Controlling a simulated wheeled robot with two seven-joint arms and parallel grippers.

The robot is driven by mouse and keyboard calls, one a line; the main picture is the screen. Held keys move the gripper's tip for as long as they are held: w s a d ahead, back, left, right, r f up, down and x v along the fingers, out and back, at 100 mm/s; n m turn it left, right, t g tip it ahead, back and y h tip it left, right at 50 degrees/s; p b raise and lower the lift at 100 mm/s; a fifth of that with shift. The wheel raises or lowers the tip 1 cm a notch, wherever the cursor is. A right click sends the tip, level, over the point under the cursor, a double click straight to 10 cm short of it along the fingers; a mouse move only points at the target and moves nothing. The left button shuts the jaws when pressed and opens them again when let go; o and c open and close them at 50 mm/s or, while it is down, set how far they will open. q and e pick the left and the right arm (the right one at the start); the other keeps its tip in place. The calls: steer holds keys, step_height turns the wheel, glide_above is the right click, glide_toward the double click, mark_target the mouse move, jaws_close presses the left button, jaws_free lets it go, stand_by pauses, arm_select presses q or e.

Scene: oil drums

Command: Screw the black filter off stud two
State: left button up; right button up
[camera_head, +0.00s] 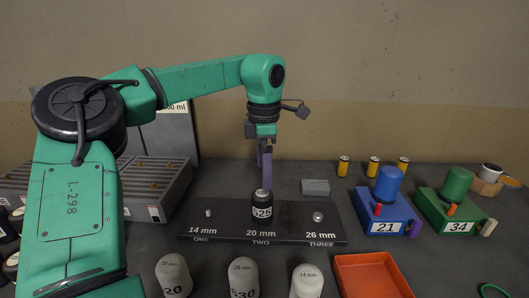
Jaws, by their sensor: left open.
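The black filter (262,210), labelled S25 in white, stands upright at stud two on the dark stud plate (215,236), above the printed "20 mm TWO". My left gripper (265,186) points straight down over the filter, seen nearly edge-on. It is open, and its purple-grey fingers end about level with the filter's top. I cannot tell whether they touch it. Stud one (208,213) and stud three (317,216) are bare. Stud two is hidden under the filter. My right gripper is not in view.
White filters (243,280) stand in front of the plate. An orange tray (345,290) lies front right. A blue box (384,213) and a green box (450,211) stand right. Small yellow cans (373,167) are behind. A grey block (315,187) lies behind the plate. A grey rack (160,190) is left.

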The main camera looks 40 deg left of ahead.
mark_target(264, 193)
arm_select(q)
step_height(264, 193, down, 5)
steer(key=shift+r, duration=0.2)
steer(key=f, duration=0.4)
steer(key=f+p, duration=0.1)
steer(key=f, duration=0.1)
steer(key=shift+w+a+f, duration=0.2)
steer(key=shift+w+f, duration=0.05)
steer(key=shift+f, duration=0.3)
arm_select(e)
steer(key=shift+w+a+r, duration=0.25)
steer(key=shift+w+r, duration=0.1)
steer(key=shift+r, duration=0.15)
